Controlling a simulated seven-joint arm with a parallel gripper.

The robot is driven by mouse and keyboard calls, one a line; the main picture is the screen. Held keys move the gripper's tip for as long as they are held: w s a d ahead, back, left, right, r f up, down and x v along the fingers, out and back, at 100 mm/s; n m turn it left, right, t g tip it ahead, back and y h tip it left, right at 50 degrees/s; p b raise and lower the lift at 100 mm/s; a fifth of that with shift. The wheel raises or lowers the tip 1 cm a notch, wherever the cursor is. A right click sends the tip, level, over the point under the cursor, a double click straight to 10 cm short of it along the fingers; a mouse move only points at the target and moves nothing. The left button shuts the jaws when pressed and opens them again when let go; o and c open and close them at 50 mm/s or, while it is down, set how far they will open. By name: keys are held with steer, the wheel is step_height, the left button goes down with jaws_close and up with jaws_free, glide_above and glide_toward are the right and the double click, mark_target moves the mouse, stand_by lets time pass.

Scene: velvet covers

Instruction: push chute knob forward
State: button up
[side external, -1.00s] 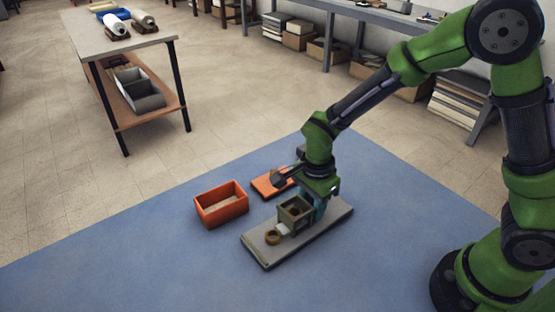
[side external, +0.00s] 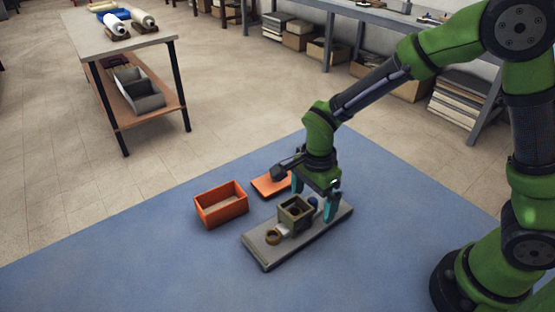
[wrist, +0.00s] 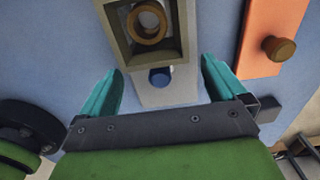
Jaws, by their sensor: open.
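The chute is an olive, open-topped square box (side external: 294,209) on a grey base plate (side external: 262,250). In the wrist view the box (wrist: 118,35) holds a tan ring (wrist: 149,24). The dark blue chute knob (wrist: 160,78) sticks out behind the box, on the side nearest my gripper; it is small in the side view (side external: 313,202). My gripper (wrist: 160,72) is open and empty. Its teal fingers stand apart to the left and right of the knob, with gaps on both sides. I cannot tell whether the fingers touch the base plate.
Another tan ring (side external: 273,237) lies at the chute's front end. An orange open box (side external: 221,205) stands left on the blue mat (side external: 120,260). An orange lid (side external: 268,186) with a wooden knob (wrist: 279,48) lies close behind the chute. The mat's front is clear.

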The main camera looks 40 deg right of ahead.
steer(key=shift+r, duration=2.55)
steer(key=shift+f+n, duration=0.1)
steer(key=shift+n, duration=0.6)
steer(key=s+d+r+n+t+y, duration=0.1)
steer(key=s+d+r+n+t, duration=0.2)
steer(key=s+d+r+n, duration=0.1)
steer(key=s+d+r+n+t+y, duration=0.1)
steer(key=s+d+r+n+t, duration=0.3)
steer(key=s+r+n, duration=0.3)
step_height(320, 180, up, 4)
steer(key=shift+s+d+r+n, duration=0.1)
steer(key=shift+s+d+n, duration=0.2)
steer(key=shift+n, duration=0.5)
